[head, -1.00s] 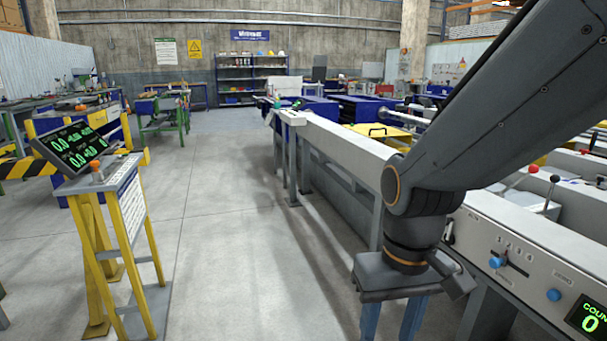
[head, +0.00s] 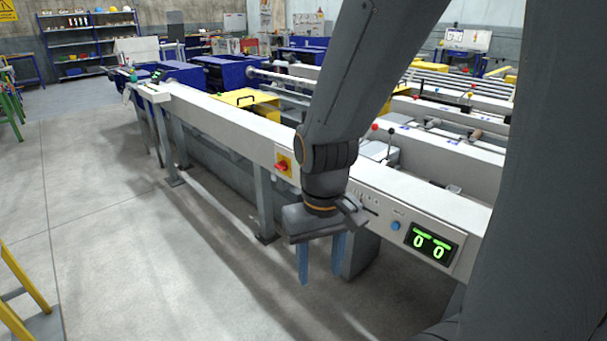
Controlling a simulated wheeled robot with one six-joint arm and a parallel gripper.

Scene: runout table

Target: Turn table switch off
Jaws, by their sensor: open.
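The table switch is a red rotary knob (head: 282,167) on a yellow plate, mounted on the front face of the long pale runout table (head: 215,115). The knob looks turned at a slant; its exact setting is too small to read. My gripper (head: 320,265) hangs in front of the table with its two blue fingers pointing down, apart and empty. It is to the right of the switch and lower, not touching it. My gripper and wrist hide part of the control panel (head: 385,222).
The panel has a blue button (head: 395,226) and a green-lit counter display (head: 431,243). Table legs (head: 264,205) stand below the rail. A yellow stand (head: 28,310) is at the lower left. The floor (head: 110,210) left of the table is clear.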

